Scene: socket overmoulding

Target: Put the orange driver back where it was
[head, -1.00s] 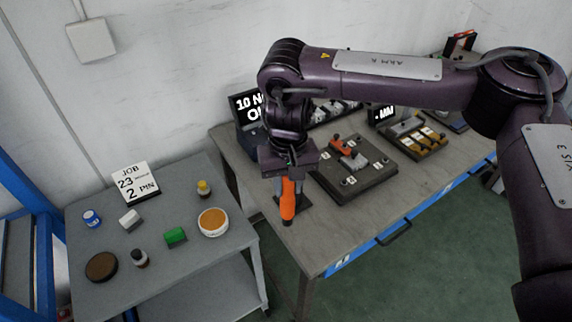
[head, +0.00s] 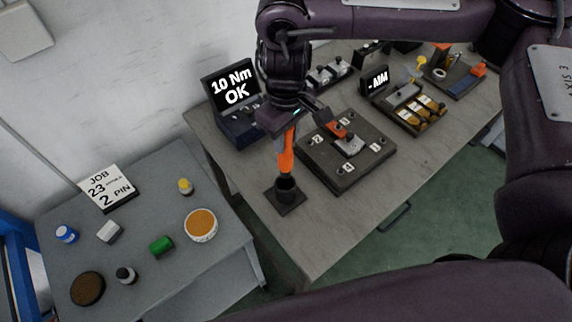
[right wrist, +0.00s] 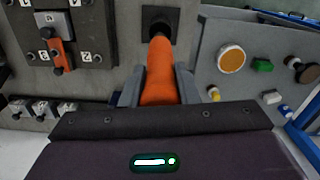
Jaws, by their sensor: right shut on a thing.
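The orange driver (head: 287,152) is held upright, a little tilted, in my right gripper (head: 289,130), which is shut on it. The driver's lower end is at the mouth of a black cup-shaped holder (head: 287,200) on a square base, near the table's front left corner. In the right wrist view, the driver (right wrist: 160,75) sits between the two fingers and its far end meets the dark holder (right wrist: 157,20). I cannot tell how far the tip is inside the cup. My left gripper is not in view.
A dark fixture plate (head: 345,165) with numbered spots stands right of the holder. A "10 Nm OK" display (head: 232,88) stands behind. A separate grey side table (head: 135,235) at left carries several small items. Bare tabletop (head: 330,215) lies in front.

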